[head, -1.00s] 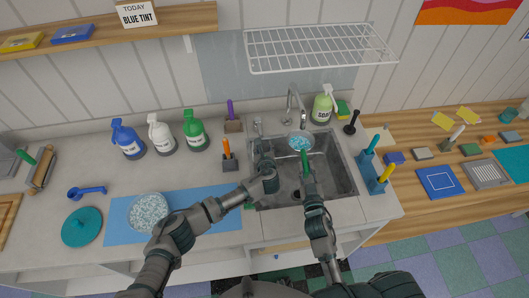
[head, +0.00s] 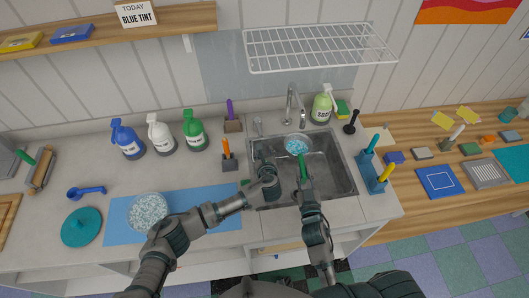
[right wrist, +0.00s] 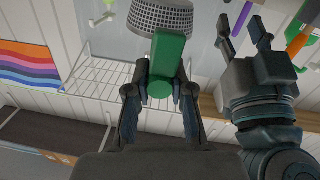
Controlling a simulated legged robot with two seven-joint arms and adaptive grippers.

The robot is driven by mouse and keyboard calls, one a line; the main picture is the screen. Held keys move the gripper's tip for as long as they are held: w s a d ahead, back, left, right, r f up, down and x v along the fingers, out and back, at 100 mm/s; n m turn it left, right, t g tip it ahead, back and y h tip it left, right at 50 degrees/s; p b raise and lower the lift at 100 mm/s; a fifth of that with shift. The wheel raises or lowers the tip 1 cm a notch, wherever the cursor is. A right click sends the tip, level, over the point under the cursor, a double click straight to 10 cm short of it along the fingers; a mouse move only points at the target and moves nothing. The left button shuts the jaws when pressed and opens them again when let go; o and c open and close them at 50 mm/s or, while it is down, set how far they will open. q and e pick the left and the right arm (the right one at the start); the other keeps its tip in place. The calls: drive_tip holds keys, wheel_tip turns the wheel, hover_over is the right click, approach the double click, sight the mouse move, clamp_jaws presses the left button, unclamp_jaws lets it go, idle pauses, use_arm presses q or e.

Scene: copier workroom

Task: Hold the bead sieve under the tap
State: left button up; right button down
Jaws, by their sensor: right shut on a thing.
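The bead sieve (head: 298,146) is a round mesh bowl with pale blue beads and a green handle. My right gripper (head: 304,181) is shut on that handle and holds the sieve over the sink (head: 335,170). The right wrist view shows the grey mesh (right wrist: 160,18) and the green handle (right wrist: 165,60) between the fingers. The tap (head: 291,102) stands at the sink's back, its spout close above the sieve's far rim. I cannot make out water. My left gripper (head: 263,160) is empty over the sink's left side, its fingers apart in the right wrist view (right wrist: 278,45).
A bowl of beads (head: 149,210) stands on a blue mat (head: 120,228) at left. Several spray bottles (head: 160,135) line the back left. A soap bottle (head: 323,105) is right of the tap. A blue holder (head: 370,172) stands right of the sink. A wire rack (head: 320,47) hangs above.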

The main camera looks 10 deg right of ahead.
drive_tip(key=s+a, duration=0.1)
drive_tip(key=s, duration=0.1)
drive_tip(key=s+a, duration=0.2)
drive_tip(key=shift+s+a+b, duration=0.25)
drive_tip(key=shift+b, duration=0.1)
idle(1.2)
drive_tip(key=s+a+r+p, duration=0.2)
drive_tip(key=s+a+r, duration=0.1)
drive_tip(key=s+r, duration=0.1)
drive_tip(key=shift+p, duration=0.4)
drive_tip(key=shift+a, duration=0.1)
idle(0.6)
